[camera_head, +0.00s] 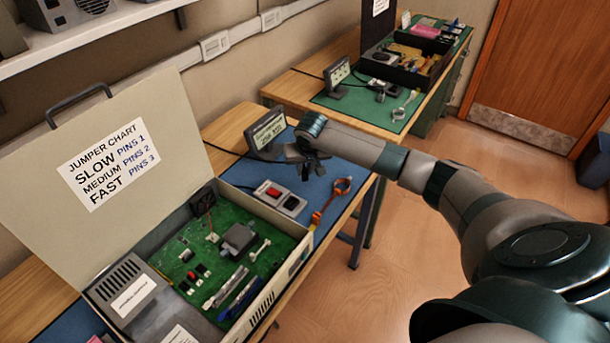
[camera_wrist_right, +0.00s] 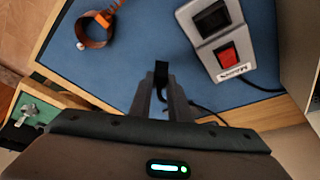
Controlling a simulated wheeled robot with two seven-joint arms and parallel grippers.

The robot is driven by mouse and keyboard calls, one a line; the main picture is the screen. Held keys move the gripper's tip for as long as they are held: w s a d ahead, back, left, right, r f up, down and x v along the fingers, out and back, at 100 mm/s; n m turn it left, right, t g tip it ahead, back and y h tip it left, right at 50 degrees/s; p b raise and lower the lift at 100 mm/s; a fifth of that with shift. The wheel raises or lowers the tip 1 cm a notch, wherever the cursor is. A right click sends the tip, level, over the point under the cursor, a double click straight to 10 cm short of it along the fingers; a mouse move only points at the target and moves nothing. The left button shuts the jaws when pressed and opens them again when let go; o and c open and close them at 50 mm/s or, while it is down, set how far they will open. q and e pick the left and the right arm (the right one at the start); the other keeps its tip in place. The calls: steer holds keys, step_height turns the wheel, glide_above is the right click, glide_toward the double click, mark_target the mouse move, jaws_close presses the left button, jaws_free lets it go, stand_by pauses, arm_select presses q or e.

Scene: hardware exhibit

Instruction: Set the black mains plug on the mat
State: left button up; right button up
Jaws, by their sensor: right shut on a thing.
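The black mains plug (camera_wrist_right: 161,69) is between the fingertips of my right gripper (camera_wrist_right: 163,88) in the right wrist view. That gripper is shut on it and is seen over the blue mat (camera_wrist_right: 150,30). In the head view my right gripper (camera_head: 303,158) is above the same blue mat (camera_head: 347,174), behind the switch box. The plug is too small and dark there to tell from the fingers. I cannot tell whether the plug touches the mat. My left gripper is not in view.
A grey box (camera_head: 280,198) with a red switch sits on the mat, right of the plug in the wrist view (camera_wrist_right: 209,57). An orange wrist strap (camera_head: 335,189) lies nearby. A small display (camera_head: 267,132) stands behind. An open case (camera_head: 240,238) holding a circuit board is in front.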

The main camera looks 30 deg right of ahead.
mark_target(305, 174)
step_height(305, 174, down, 2)
steer(key=shift+f+p, duration=0.1)
steer(key=shift+p, duration=0.3)
steer(key=shift+f, duration=0.5)
steer(key=shift+f, duration=0.1)
steer(key=o, duration=0.8)
steer(key=b+v, duration=0.2)
steer(key=v, duration=1)
